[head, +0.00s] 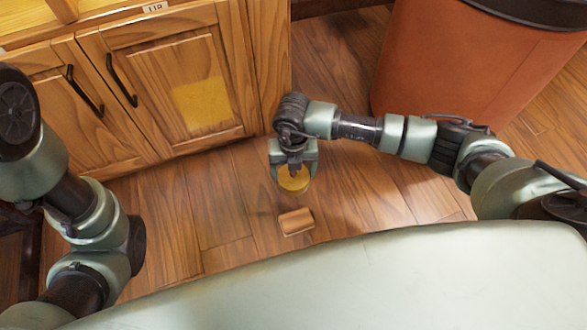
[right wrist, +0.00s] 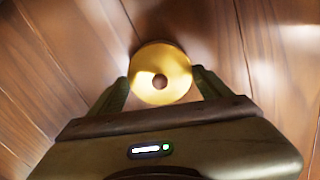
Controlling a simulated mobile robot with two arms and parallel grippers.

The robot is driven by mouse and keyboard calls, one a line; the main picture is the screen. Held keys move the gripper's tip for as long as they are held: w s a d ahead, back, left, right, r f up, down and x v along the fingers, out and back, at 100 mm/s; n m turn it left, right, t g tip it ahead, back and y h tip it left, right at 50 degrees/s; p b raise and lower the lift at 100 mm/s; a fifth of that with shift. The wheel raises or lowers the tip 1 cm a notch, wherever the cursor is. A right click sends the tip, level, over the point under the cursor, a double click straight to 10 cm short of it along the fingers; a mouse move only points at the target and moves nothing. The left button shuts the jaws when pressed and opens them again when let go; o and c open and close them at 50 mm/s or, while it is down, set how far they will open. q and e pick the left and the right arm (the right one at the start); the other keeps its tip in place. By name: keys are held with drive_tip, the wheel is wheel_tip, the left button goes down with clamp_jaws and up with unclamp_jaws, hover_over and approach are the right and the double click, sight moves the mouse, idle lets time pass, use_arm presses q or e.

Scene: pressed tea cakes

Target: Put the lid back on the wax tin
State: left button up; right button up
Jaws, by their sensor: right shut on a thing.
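A round yellow lid (head: 294,184) with a small brownish spot or knob at its centre is held by my right gripper (head: 293,172). In the right wrist view, the yellow lid (right wrist: 160,56) sits between the two fingers of the right gripper (right wrist: 161,90), one on each side. It shows above the wooden floor; its exact height I cannot tell. I cannot make out a separate wax tin; it may be hidden under the lid. My left arm is at the left of the head view, and its gripper is out of view.
A small brown block (head: 296,222) lies on the wood floor (head: 225,215) just below the right gripper in the head view. Wooden cabinets (head: 150,80) stand at upper left, and a large orange-brown bin (head: 465,65) at upper right. Floor around the block is clear.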

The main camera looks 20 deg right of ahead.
drive_tip(key=shift+f+p, duration=0.15)
drive_tip(key=shift+p, duration=0.15)
idle(0.7)
drive_tip(key=o, duration=1.3)
